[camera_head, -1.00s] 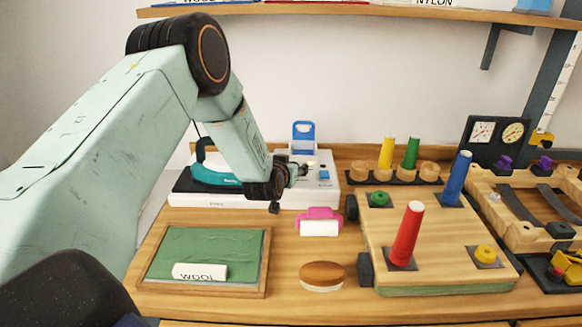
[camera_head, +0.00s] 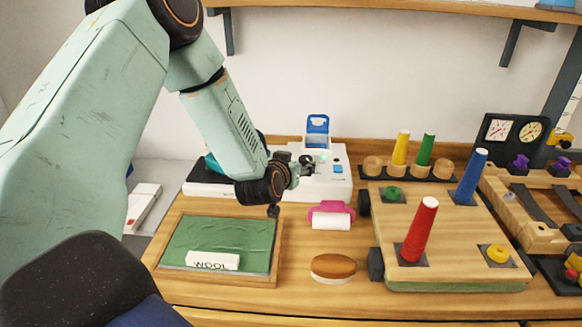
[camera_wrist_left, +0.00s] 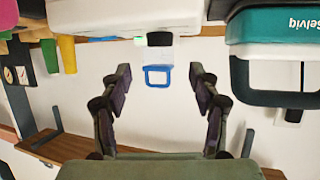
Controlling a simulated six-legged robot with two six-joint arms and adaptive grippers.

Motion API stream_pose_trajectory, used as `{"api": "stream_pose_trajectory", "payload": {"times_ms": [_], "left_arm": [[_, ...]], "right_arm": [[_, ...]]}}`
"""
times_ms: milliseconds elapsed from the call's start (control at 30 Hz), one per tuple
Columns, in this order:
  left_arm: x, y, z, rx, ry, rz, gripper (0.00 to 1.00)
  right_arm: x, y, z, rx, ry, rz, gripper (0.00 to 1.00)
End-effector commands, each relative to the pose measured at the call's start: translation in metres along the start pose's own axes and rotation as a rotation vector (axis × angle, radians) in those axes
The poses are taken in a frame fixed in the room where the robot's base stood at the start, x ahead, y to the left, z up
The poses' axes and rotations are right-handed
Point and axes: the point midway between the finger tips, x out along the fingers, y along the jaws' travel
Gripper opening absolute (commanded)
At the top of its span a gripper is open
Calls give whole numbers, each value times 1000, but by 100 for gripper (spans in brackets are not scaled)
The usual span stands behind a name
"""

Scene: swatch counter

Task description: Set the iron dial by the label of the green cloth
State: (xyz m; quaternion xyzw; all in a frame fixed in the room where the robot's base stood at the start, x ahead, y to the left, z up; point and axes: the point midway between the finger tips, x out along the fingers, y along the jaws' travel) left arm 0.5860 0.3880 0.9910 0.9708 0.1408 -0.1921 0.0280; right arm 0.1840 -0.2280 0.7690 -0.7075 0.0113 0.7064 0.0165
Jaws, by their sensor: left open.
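The green cloth (camera_head: 215,236) lies in a wooden-framed tray at front left, with a white label (camera_head: 212,260) reading WOOL on it. The teal iron (camera_head: 211,166) rests on a white base (camera_head: 333,184), largely hidden behind my left arm. It also shows in the left wrist view (camera_wrist_left: 268,25), marked Selviq and upside down. A black knob-like part (camera_wrist_left: 160,39) on a white unit in that view may be the dial; its setting cannot be read. My left gripper (camera_head: 298,167) is at the base's right part. In the wrist view its fingers (camera_wrist_left: 160,78) are apart, with nothing between them.
A blue-framed piece (camera_head: 317,124) stands at the base's back. A pink-and-white roller (camera_head: 331,215) and a brown-topped brush (camera_head: 333,267) lie in front. A wooden board with coloured cones (camera_head: 421,230) is to the right. A shelf (camera_head: 400,8) runs above.

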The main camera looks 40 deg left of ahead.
Motion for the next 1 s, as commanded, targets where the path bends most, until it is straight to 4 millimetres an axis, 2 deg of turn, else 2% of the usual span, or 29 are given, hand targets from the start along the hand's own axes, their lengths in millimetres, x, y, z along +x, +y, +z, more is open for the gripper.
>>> {"api": "stream_pose_trajectory", "payload": {"times_ms": [100, 300, 867, 1000], "left_arm": [[-17, 0, 0, -3, 0, 0, 62], [-32, 0, 0, -1, 0, 0, 62], [-34, 0, 0, 1, 0, 0, 62], [-36, 0, -7, 1, 0, 0, 62]], "right_arm": [[0, 0, 0, 0, 0, 0, 0], [0, 0, 0, 0, 0, 0, 0], [0, 0, 0, 0, 0, 0, 0], [-8, 0, 0, 0, 0, 0, 0]]}}
